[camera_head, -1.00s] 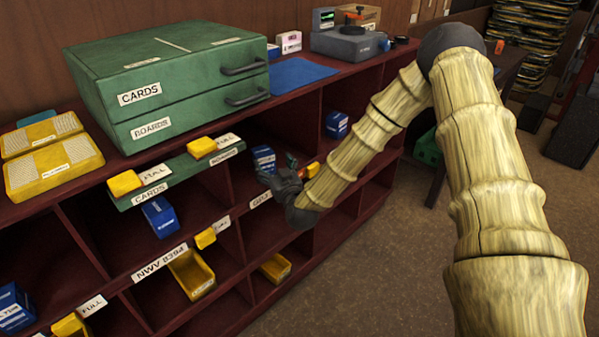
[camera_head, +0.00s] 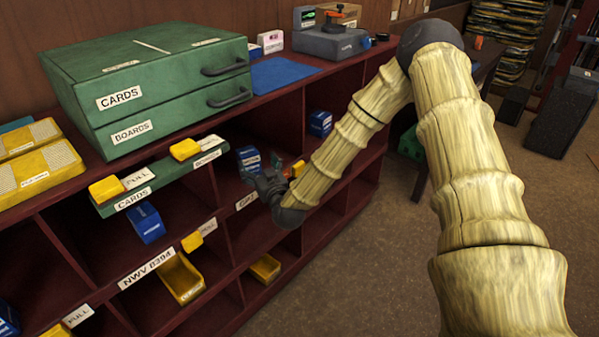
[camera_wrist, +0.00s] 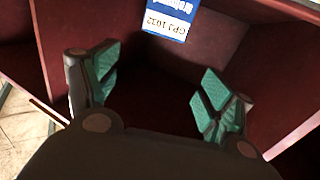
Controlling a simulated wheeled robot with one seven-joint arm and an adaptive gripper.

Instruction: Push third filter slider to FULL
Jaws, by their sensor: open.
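Yellow sliders with FULL labels sit on the shelf fronts. One (camera_head: 106,190) is above CARDS and another (camera_head: 185,149) is near BOARDS, both on a green strip (camera_head: 160,177). Another (camera_head: 192,242) is beside the NWV 8394 label. A further yellow piece (camera_head: 298,168) shows just behind my gripper (camera_head: 262,184), partly hidden by my arm. I cannot tell which is the third filter slider. My gripper is at the shelf front by a label starting with GP. In the wrist view its green-padded fingers (camera_wrist: 158,88) are apart with nothing between them.
A blue-and-white box (camera_wrist: 172,18) marked GPJ 1032 stands in the compartment beyond the fingers. The dark red shelf (camera_head: 290,95) has dividers close around my gripper. Yellow bins (camera_head: 180,278) sit in lower compartments. A green drawer cabinet (camera_head: 120,97) stands on top.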

